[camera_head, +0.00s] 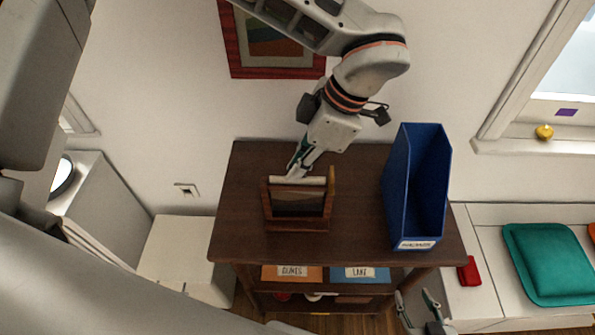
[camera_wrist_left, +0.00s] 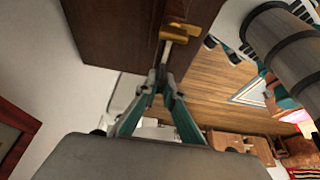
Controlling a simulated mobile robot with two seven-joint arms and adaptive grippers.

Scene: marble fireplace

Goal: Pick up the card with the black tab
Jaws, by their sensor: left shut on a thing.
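A small wooden box (camera_head: 296,224) stands on the dark wooden table, with cards upright in it. A pale card edge (camera_head: 292,181) shows along its top, and a yellow tab (camera_head: 331,179) stands at its right end. My left gripper (camera_head: 295,174) reaches down to the box top and is shut on a card. The left wrist view shows its fingertips (camera_wrist_left: 163,80) closed at a pale strip (camera_wrist_left: 166,50) beside a yellow piece (camera_wrist_left: 180,32). I cannot make out a black tab; the fingers cover that spot. My right gripper (camera_head: 419,304) is open and empty at the bottom, in front of the table.
A tall blue file holder (camera_head: 398,195) with a white label stands on the right of the dark table (camera_head: 355,215). Under the tabletop are an orange bin (camera_head: 312,273) and a blue bin (camera_head: 359,281). A teal cushion (camera_head: 548,262) and red item (camera_head: 469,271) lie on the white bench.

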